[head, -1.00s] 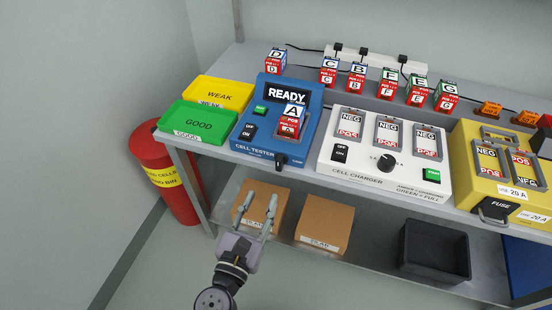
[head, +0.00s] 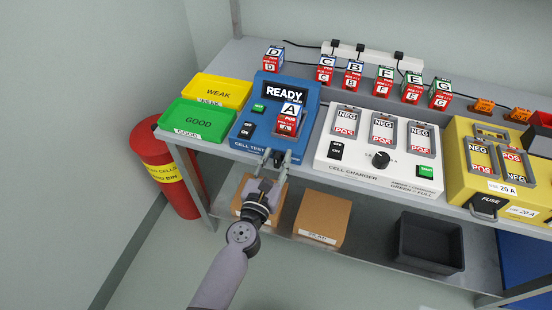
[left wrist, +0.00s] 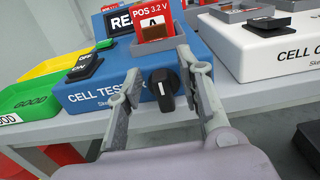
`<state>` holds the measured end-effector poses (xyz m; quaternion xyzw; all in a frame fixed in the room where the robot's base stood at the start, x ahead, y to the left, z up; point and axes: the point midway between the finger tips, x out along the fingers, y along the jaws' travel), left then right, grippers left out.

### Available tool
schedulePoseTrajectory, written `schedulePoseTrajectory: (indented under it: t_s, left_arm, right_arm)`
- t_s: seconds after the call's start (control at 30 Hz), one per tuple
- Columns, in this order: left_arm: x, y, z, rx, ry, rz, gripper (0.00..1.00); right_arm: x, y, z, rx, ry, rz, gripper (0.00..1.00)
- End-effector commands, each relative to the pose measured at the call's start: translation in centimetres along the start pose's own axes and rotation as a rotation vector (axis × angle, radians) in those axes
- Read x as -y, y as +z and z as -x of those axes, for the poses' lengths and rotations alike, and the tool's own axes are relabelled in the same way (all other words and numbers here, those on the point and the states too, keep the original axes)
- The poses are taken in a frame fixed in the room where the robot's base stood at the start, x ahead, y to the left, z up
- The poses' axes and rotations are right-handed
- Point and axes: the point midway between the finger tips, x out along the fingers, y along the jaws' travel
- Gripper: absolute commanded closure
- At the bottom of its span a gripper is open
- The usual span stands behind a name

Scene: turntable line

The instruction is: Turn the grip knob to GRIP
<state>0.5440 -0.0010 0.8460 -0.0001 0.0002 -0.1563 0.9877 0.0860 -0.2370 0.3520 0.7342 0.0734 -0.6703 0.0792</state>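The grip knob (left wrist: 162,90) is a black knob with a white mark, on the front face of the blue cell tester (left wrist: 85,92). It shows less clearly in the head view (head: 278,158). The tester's screen (head: 285,93) reads READY, and a cell marked A (head: 290,115) stands in its slot. My left gripper (head: 275,160) is open in front of the tester, one finger on each side of the knob. In the left wrist view a gap shows between the knob and each finger. My right gripper is in neither view.
A green GOOD tray (head: 198,121) and a yellow WEAK tray (head: 217,91) stand left of the tester. The white cell charger (head: 350,160) stands close on its right. Cardboard boxes (head: 322,218) sit on the shelf below. A red bin (head: 165,165) stands at the left.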

Motion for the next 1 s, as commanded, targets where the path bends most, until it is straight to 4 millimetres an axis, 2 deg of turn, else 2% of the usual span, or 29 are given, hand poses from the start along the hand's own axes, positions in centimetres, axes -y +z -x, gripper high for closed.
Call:
schedulePoseTrajectory:
  t_s: [0.07,0.53,0.77,1.0]
  left_arm:
    - [0.00,0.01,0.02,0.000,0.000,0.000,0.68]
    - [-0.09,0.00,0.04,0.000,0.002,-0.001,0.99]
    - [-0.12,0.01,0.05,0.000,0.003,-0.012,1.00]
    - [0.02,0.01,0.04,0.000,0.004,-0.101,1.00]
  right_arm:
    - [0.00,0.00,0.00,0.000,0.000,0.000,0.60]
    - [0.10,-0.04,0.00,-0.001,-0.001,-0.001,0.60]
    - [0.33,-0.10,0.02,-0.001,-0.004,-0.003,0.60]
    - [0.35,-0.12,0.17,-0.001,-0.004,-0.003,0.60]
